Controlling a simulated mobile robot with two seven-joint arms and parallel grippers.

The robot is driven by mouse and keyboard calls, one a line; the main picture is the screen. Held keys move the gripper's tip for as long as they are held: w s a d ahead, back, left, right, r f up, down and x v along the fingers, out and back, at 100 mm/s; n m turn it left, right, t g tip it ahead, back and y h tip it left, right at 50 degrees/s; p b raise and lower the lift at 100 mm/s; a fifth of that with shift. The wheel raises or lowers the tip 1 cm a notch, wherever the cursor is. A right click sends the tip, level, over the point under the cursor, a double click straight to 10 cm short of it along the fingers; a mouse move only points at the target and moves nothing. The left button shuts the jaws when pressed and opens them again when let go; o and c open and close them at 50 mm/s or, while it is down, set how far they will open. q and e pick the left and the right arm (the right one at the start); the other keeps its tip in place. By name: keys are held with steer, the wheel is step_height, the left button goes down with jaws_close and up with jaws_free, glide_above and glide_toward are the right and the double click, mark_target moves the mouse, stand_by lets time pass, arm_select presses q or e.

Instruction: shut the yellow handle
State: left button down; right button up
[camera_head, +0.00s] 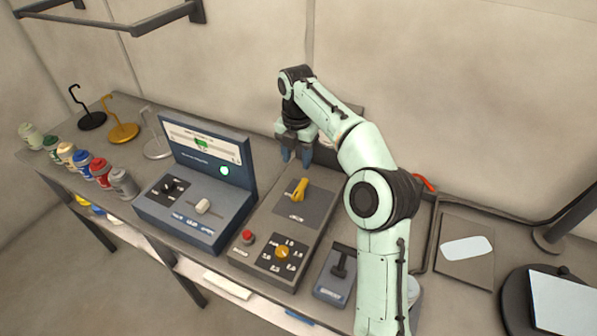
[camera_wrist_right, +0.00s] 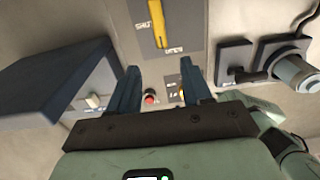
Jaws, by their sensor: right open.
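The yellow handle (camera_head: 299,188) sits on a dark plate on top of the grey box (camera_head: 262,218). In the right wrist view the yellow handle (camera_wrist_right: 158,24) lies between small labels that seem to read SHUT, at its left, and OPEN, near its lower end. My right gripper (camera_head: 295,156) is above the back of the box, beyond the handle, fingers pointing down. In the right wrist view my right gripper (camera_wrist_right: 159,68) is open and empty, and the handle is ahead of its fingertips, apart from them. My left gripper is not in view.
The box also has a red button (camera_head: 248,236) and a yellow dial (camera_head: 282,252). A blue console (camera_head: 196,205) with an upright screen stands at left. A small lever box (camera_head: 336,272) is at right. Several jars and hook stands line the table's left end.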

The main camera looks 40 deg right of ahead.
mark_target(298, 191)
step_height(298, 191, down, 13)
steer(key=shift+d+r, duration=0.1)
steer(key=shift+d, duration=0.05)
stand_by(0.4)
jaws_close()
